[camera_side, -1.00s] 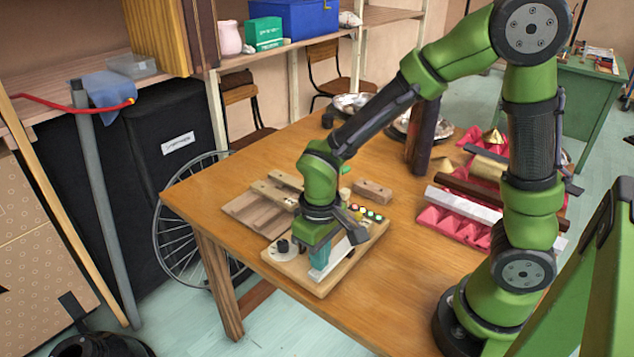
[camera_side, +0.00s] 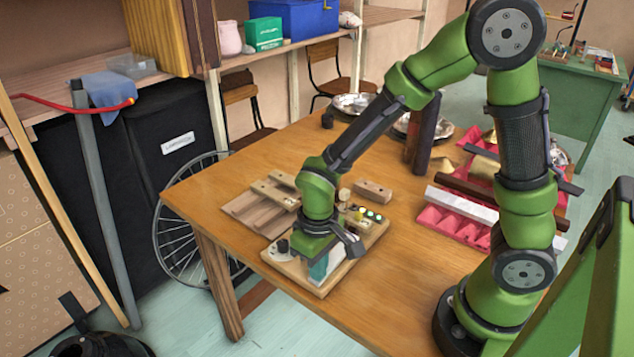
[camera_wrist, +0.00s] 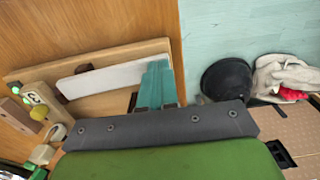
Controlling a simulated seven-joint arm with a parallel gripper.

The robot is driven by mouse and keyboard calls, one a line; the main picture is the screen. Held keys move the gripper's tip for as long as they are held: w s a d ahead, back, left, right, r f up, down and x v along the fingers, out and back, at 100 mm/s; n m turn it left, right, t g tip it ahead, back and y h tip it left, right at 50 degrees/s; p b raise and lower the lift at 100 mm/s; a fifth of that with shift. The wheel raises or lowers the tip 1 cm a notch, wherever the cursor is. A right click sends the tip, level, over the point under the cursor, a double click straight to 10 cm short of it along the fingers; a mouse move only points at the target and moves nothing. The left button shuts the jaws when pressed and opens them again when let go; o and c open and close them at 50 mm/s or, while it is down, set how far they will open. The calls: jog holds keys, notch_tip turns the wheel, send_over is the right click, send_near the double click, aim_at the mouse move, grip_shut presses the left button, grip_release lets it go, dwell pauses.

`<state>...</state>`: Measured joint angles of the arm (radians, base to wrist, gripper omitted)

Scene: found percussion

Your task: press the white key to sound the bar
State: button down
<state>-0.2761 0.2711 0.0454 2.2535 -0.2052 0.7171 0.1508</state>
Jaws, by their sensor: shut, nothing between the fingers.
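The white key (camera_wrist: 112,76) is a long pale strip on a wooden board (camera_wrist: 152,46) in the wrist view. In the side view the key (camera_side: 337,256) shows only in part beside my gripper, on the board (camera_side: 288,273) near the table's front edge. My gripper (camera_side: 318,270) points down with its teal fingers shut and empty. In the wrist view the fingers (camera_wrist: 156,78) are at the key's right end and cover it. I cannot tell whether they touch the key or whether it is pressed down. I cannot make out which part is the sounding bar.
A slatted wooden piece (camera_side: 258,207) and a small wooden block (camera_side: 373,191) stand behind. The front-right tabletop is clear.

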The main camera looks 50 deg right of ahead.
jog(key=shift+r, duration=0.75)
notch_tip(320, 180, up, 14)
dwell(0.4)
dwell(0.6)
jog(key=s+d+r+m+t+y, duration=0.2)
jog(key=s+d+r+m+t, duration=0.2)
jog(key=s+d+r+t, duration=0.1)
jog(key=shift+s+d+t, duration=0.5)
jog(key=shift+d+t, duration=0.3)
jog(key=shift+t, duration=0.3)
